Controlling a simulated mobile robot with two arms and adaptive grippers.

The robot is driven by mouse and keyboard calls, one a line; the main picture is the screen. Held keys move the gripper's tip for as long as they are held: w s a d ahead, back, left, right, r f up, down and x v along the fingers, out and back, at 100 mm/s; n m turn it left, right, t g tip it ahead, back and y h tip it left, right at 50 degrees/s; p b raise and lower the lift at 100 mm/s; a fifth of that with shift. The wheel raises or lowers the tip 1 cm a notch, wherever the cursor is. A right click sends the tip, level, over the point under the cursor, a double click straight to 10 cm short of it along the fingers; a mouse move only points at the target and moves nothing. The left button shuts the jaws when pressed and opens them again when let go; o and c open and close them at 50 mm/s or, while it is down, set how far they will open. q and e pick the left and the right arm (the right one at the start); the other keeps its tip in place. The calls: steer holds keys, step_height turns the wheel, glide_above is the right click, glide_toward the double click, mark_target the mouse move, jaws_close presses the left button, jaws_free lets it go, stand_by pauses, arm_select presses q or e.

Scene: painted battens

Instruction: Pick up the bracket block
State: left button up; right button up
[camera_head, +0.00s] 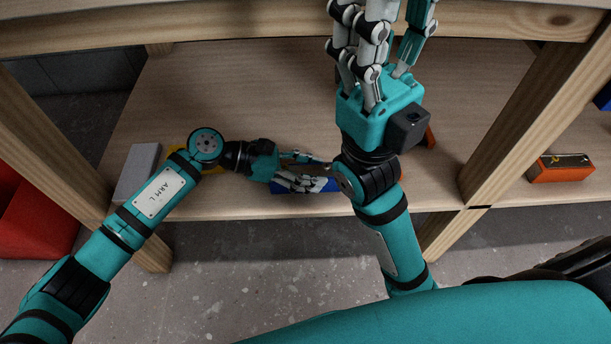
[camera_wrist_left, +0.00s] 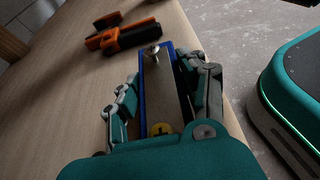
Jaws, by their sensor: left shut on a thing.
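The bracket block is blue with a grey metal face. In the wrist view the block (camera_wrist_left: 158,88) lies between my left fingers, with a silver screw at its far end and a brass-coloured screw near the palm. In the head view its blue side (camera_head: 322,186) shows near the shelf's front edge, partly hidden by my fingers. My left gripper (camera_head: 312,171) is shut on it; the fingers also show in the wrist view (camera_wrist_left: 160,95). I cannot tell whether the block touches the board. My right gripper (camera_head: 390,40) points up toward the upper board, with fingers apart and nothing seen between them.
The wooden shelf board (camera_head: 240,90) is clear behind the block. A grey box (camera_head: 138,172) stands at its left end. An orange and black tool (camera_wrist_left: 122,38) lies beyond the block. An orange box (camera_head: 562,168) is in the right bay, past a wooden post (camera_head: 535,100).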

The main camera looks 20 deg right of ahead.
arm_select(q)
steer(key=c, duration=0.3)
steer(key=shift+r, duration=0.15)
